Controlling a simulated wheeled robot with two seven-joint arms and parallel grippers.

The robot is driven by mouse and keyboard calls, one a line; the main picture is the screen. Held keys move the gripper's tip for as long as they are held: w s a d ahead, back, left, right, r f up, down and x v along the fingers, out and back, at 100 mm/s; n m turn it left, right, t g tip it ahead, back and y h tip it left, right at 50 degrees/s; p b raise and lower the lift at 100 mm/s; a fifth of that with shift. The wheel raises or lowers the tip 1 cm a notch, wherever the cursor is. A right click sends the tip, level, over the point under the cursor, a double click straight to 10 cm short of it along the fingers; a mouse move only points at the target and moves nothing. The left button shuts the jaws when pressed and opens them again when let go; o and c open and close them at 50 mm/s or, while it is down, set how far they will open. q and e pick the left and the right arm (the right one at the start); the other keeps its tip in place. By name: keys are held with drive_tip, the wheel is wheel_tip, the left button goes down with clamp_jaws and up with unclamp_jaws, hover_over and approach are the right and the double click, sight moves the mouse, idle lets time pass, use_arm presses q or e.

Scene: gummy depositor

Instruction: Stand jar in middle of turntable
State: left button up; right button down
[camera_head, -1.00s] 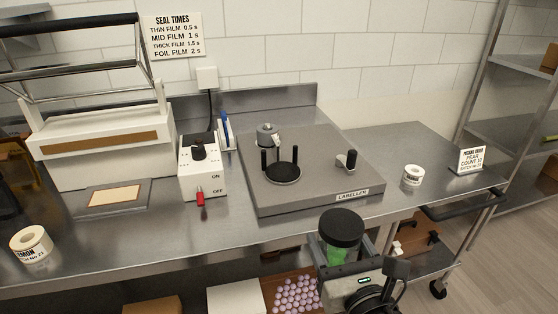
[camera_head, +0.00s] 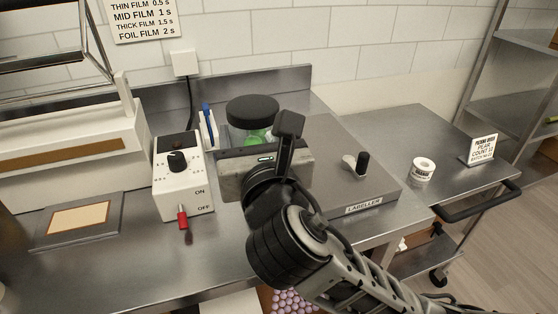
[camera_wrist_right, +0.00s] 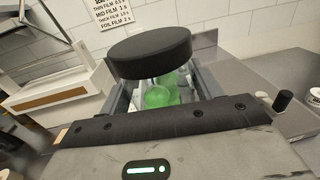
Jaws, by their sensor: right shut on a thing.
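A clear jar with a black lid (camera_head: 253,109) and green gummies (camera_head: 257,136) inside is in my right gripper (camera_head: 262,143), over the labeller (camera_head: 345,195). In the right wrist view the jar's black lid (camera_wrist_right: 150,52) and green contents (camera_wrist_right: 162,92) show upright between the fingers, which are shut on it. The turntable is hidden behind my right gripper and arm in the head view, so I cannot tell whether the jar's base touches it. My left gripper is not in view.
A white control box (camera_head: 182,176) with a red-tipped lever (camera_head: 182,217) stands left of the labeller. A black post (camera_head: 362,163) stands on the labeller's right side. A label roll (camera_head: 422,169) and a sign (camera_head: 482,149) are on the side table.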

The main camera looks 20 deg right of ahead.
drive_tip(key=w+d+f, duration=0.2)
drive_tip(key=w+f, duration=0.1)
drive_tip(key=w+d+f+b, duration=0.1)
drive_tip(key=w+d+f, duration=0.1)
drive_tip(key=w+f, duration=0.1)
drive_tip(key=w+d+f, duration=0.3)
drive_tip(key=f, duration=0.2)
drive_tip(key=shift+w+f+b, duration=0.2)
drive_tip(key=shift+w+b, duration=0.1)
drive_tip(key=shift+b, duration=0.05)
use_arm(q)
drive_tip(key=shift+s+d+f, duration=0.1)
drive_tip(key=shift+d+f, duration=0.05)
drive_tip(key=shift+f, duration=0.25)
use_arm(e)
drive_tip(key=shift+f, duration=0.35)
drive_tip(key=shift+f, duration=0.2)
drive_tip(key=shift+c, duration=1.5)
unclamp_jaws()
drive_tip(key=shift+r, duration=0.1)
